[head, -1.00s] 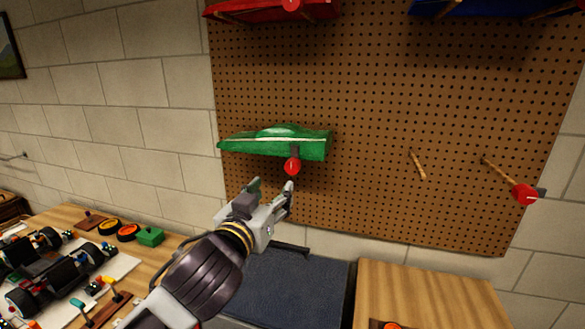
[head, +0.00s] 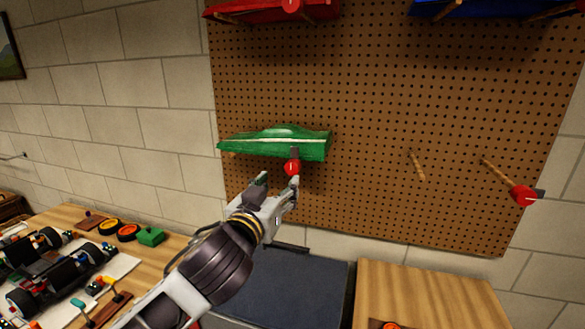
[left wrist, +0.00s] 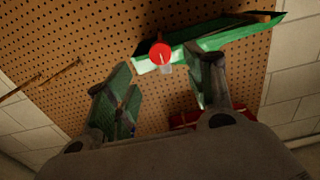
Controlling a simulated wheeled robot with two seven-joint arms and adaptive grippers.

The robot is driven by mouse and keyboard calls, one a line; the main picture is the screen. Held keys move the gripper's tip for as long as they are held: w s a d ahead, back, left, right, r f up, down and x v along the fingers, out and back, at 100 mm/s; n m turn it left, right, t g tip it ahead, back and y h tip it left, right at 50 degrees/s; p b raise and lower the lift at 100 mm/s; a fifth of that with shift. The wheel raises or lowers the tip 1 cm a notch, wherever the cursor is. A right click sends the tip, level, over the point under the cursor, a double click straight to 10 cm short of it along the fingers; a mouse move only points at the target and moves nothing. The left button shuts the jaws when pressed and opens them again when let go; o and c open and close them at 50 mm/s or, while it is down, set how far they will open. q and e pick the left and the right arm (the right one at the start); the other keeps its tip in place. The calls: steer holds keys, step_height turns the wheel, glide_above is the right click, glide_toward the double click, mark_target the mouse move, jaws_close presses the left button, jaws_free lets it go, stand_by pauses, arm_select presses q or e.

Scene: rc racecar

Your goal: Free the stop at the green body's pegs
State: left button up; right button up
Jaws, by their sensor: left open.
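The green car body (head: 275,143) hangs against the pegboard in the head view, and its underside shows in the left wrist view (left wrist: 215,42). A red round stop (head: 292,167) with a dark tab sits at the body's lower front edge. The stop also shows in the left wrist view (left wrist: 160,53), between and beyond the fingers. My left gripper (head: 279,183) is open just below the stop, with its fingers pointing up at it. A gap to the stop shows in the wrist view. My right gripper is in neither view.
Two bare wooden pegs stick out at right, one (head: 417,166) without a stop, one with a red stop (head: 523,194) at its end. A red body (head: 265,10) and a blue body (head: 490,8) hang above. A workbench (head: 75,220) with car parts is at lower left.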

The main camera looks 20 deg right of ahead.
mark_target(291, 170)
arm_select(q)
steer(key=shift+p+x, duration=0.65)
steer(key=shift+x, duration=2.65)
steer(key=shift+p+x, duration=0.3)
steer(key=shift+x, duration=2)
steer(key=shift+c, duration=0.2)
steer(key=c, duration=1)
